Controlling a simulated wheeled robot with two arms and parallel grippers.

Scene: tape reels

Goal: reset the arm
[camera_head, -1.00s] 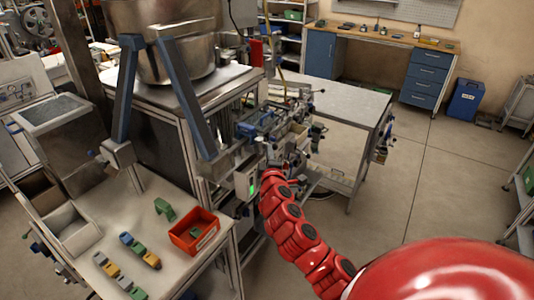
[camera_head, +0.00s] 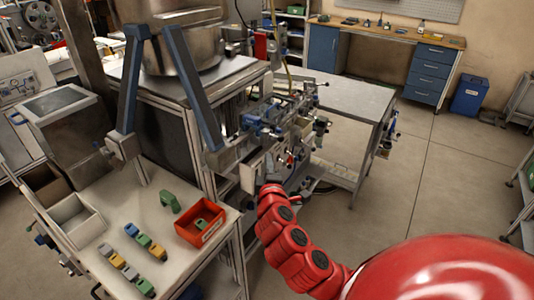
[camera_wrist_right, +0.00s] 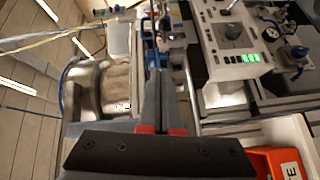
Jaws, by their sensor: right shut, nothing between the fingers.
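My right arm (camera_head: 287,238) is red and reaches from the lower right toward the workbench machine in the head view. Its gripper (camera_head: 288,158) is small there, against the cluttered bench side. In the right wrist view, the two dark fingers of my right gripper (camera_wrist_right: 160,75) lie together with nothing between them. They point toward machine parts, apart from the red bin. My left gripper is in neither view.
A table at lower left holds a red bin (camera_head: 200,222), a green part (camera_head: 170,201), a white tray (camera_head: 74,220) and several coloured blocks. The bin also shows in the wrist view (camera_wrist_right: 273,164). A control box with green lights (camera_wrist_right: 236,50) stands close.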

